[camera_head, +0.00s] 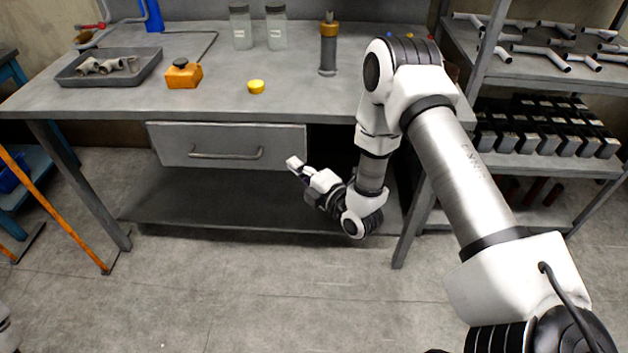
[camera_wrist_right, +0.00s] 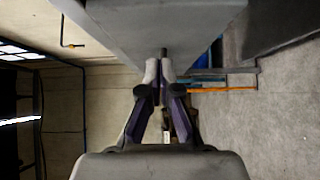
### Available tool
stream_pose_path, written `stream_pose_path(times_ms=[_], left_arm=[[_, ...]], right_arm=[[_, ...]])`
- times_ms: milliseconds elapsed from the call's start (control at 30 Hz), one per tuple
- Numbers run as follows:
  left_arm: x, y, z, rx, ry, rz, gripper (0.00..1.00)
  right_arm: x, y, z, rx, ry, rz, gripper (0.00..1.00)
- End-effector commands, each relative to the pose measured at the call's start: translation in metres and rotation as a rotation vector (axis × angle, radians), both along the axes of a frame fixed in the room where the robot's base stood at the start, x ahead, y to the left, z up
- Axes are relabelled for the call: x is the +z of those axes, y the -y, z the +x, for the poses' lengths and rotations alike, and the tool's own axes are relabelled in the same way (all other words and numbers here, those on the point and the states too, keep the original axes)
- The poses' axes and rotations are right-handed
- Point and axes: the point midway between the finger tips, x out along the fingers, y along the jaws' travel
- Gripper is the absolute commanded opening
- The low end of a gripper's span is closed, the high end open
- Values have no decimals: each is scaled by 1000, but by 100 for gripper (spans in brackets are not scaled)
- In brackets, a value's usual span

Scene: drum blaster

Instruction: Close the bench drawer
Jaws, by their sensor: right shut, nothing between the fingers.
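The bench drawer (camera_head: 180,145) is a grey box front with a bar handle (camera_head: 225,154), under the left half of the bench top. How far it stands out is hard to tell from the head view. My right gripper (camera_head: 293,163) is shut and empty at the right end of the drawer front, below the bench top. In the right wrist view its fingertips (camera_wrist_right: 161,70) are together, close to a broad grey panel (camera_wrist_right: 150,22) that looks like the drawer front. Whether they touch it cannot be told. My left gripper does not show.
A lower shelf (camera_head: 230,205) lies under the drawer. A loaded rack (camera_head: 555,160) stands right. Floor (camera_head: 270,285) in front is clear.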

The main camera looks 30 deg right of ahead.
Motion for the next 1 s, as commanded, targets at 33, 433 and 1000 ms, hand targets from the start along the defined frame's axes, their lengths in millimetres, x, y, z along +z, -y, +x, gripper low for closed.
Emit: stream_pose_path(times_ms=[33, 433, 1000], left_arm=[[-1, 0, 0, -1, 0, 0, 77], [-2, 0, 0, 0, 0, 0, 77], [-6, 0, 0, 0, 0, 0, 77]], right_arm=[[0, 7, 8, -3, 4, 1, 0], [0, 23, 32, 0, 0, 1, 0], [0, 50, 70, -2, 1, 0, 0]])
